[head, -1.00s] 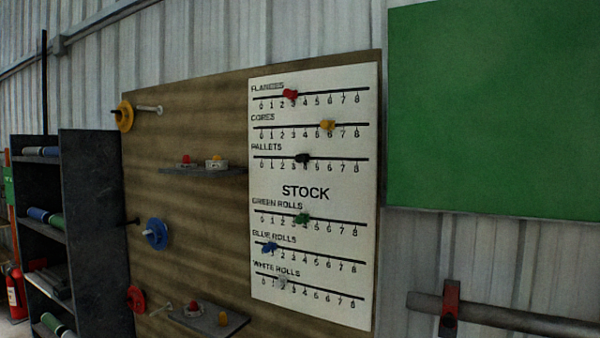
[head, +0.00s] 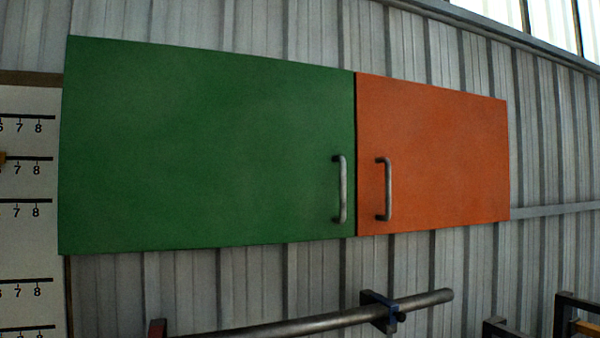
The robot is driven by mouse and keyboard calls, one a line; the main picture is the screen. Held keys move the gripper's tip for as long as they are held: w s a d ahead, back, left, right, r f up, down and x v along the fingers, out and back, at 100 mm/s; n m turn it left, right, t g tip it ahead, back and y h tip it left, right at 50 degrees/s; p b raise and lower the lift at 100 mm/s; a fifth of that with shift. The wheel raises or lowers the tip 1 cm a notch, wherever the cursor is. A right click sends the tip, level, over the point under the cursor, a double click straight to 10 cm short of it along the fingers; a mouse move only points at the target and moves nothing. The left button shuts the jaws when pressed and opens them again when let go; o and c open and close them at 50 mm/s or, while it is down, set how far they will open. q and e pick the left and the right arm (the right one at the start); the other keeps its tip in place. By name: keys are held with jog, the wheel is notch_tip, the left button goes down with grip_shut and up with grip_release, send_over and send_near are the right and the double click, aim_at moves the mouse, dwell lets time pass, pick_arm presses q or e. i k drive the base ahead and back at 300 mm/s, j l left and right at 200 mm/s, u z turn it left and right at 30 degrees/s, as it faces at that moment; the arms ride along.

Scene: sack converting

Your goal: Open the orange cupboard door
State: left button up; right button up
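The orange cupboard door (head: 450,155) is shut, on the wall right of centre in the head view. Its grey vertical bar handle (head: 387,190) is near its left edge, toward the lower half. A wider green cupboard door (head: 210,150) sits directly to its left, also shut, with a similar handle (head: 340,190) near its right edge. A thin dark gap separates the two doors. Neither of my grippers shows in the head view.
A horizontal grey pipe (head: 330,322) on a blue bracket (head: 379,312) runs below the doors. Dark frame parts (head: 565,315) stand at the lower right. A white stock board (head: 28,230) is at the left edge. The wall is corrugated metal.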

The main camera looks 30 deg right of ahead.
aim_at(429, 156)
jog(key=z, duration=1.65)
jog(key=i+l+u, duration=0.1)
jog(key=l, duration=0.2)
jog(key=i+l, duration=0.1)
jog(key=l, duration=0.25)
jog(key=i+l+u, duration=0.15)
jog(key=l, duration=0.15)
jog(key=k, duration=0.05)
